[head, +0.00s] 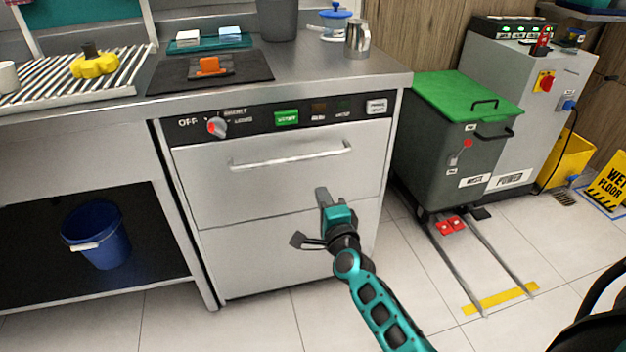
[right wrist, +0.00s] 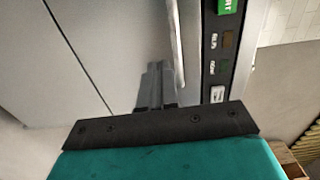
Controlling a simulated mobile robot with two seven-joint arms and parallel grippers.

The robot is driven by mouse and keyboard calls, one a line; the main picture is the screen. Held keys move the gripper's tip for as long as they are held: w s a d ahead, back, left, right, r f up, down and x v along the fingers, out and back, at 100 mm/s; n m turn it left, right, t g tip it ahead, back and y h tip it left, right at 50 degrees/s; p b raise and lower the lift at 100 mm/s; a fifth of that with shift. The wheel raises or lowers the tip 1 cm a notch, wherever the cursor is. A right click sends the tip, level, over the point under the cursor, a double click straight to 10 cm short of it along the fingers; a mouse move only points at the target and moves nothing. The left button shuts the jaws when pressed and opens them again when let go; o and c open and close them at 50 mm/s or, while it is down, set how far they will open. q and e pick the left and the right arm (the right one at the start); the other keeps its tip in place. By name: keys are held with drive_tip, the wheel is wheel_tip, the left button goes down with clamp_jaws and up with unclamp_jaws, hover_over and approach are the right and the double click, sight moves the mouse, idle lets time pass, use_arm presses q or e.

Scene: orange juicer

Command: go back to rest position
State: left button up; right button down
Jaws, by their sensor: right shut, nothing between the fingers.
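My right gripper (head: 322,196) is in front of the lower part of the stainless steel appliance (head: 240,254), below its horizontal handle (head: 290,157). Its arm comes in from the bottom right. In the right wrist view the fingers (right wrist: 155,84) are together with nothing between them. The appliance's grey front (right wrist: 120,45) and its black control strip (right wrist: 225,50) lie beyond them. I cannot tell the exact gap between the fingertips and the front. My left gripper is not in view.
A green-lidded grey bin (head: 440,140) stands to the right on rails. A grey cabinet (head: 525,85) and a yellow wet floor sign (head: 608,183) stand farther right. A blue bucket (head: 96,235) is under the left counter. The tiled floor around the arm looks clear.

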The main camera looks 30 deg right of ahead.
drive_tip(key=s+a+f+n+g+y, duration=0.35)
drive_tip(key=s+a+n, duration=0.45)
drive_tip(key=s+n, duration=0.3)
drive_tip(key=s+a+f+n+g+y, duration=0.35)
drive_tip(key=s+a+n, duration=0.35)
drive_tip(key=s+n, duration=0.4)
use_arm(q)
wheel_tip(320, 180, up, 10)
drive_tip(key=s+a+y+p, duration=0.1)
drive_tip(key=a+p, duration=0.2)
drive_tip(key=p, duration=1.1)
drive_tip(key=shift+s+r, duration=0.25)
use_arm(e)
wheel_tip(320, 180, up, 11)
drive_tip(key=s+d+n+h, duration=0.1)
drive_tip(key=d, duration=0.1)
drive_tip(key=shift+s+d+f, duration=0.15)
drive_tip(key=shift+d, duration=0.05)
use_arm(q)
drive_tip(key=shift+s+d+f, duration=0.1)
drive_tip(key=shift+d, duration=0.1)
